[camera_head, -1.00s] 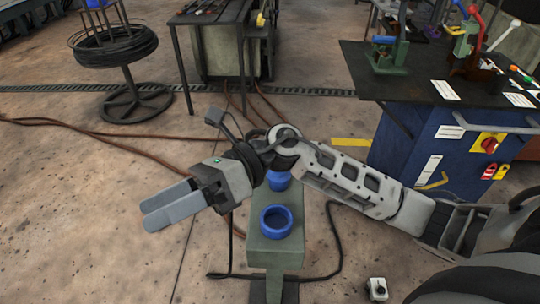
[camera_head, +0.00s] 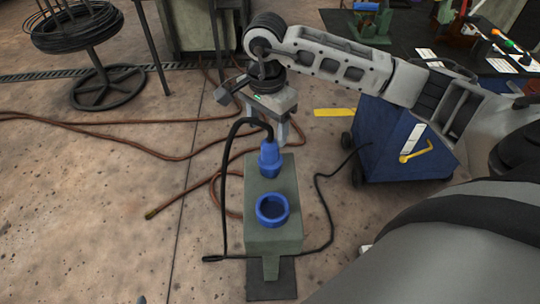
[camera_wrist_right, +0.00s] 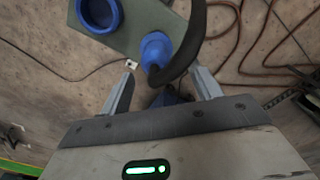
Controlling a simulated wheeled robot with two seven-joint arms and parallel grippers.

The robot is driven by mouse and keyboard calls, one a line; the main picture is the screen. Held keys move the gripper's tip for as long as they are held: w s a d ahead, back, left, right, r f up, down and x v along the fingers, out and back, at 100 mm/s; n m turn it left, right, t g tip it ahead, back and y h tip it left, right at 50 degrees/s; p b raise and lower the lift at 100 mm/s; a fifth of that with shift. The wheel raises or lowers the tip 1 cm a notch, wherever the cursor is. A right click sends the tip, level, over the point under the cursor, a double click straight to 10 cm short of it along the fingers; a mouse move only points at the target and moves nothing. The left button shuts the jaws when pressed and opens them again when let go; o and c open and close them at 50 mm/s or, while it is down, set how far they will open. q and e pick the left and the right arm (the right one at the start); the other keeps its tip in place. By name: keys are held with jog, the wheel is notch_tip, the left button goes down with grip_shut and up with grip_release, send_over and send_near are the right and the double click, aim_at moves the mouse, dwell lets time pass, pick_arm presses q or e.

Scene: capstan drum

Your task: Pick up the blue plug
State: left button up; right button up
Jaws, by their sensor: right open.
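The blue plug (camera_head: 270,160) stands upright on the far part of a grey-green stand (camera_head: 262,240), with a black cable arching from its top. A blue ring-shaped socket (camera_head: 272,209) sits nearer on the same stand. My right gripper (camera_head: 268,138) is above and behind the plug, pointing down, with its fingers apart. In the right wrist view the plug (camera_wrist_right: 156,52) and its cable show ahead of and between the two open fingers (camera_wrist_right: 162,88). The jaws hold nothing. My left gripper is not in view.
A blue cabinet (camera_head: 400,140) with a dark top stands at the right. A coil of black wire on a round stand (camera_head: 88,35) is at the upper left. Brown hoses (camera_head: 110,130) and the plug's black cable lie on the floor. The floor at left is mostly clear.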

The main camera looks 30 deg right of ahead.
aim_at(271, 149)
jog(key=shift+s+d+f+p, duration=0.1)
jog(key=shift+s+f+p, duration=0.1)
jog(key=shift+f, duration=1)
jog(key=shift+s+f+p, duration=0.1)
jog(key=shift+f+p, duration=0.05)
jog(key=shift+f, duration=1)
jog(key=shift+s+d+f+p, duration=0.1)
jog(key=shift+f+p, duration=0.1)
jog(key=shift+f, duration=1)
jog(key=c, duration=1.2)
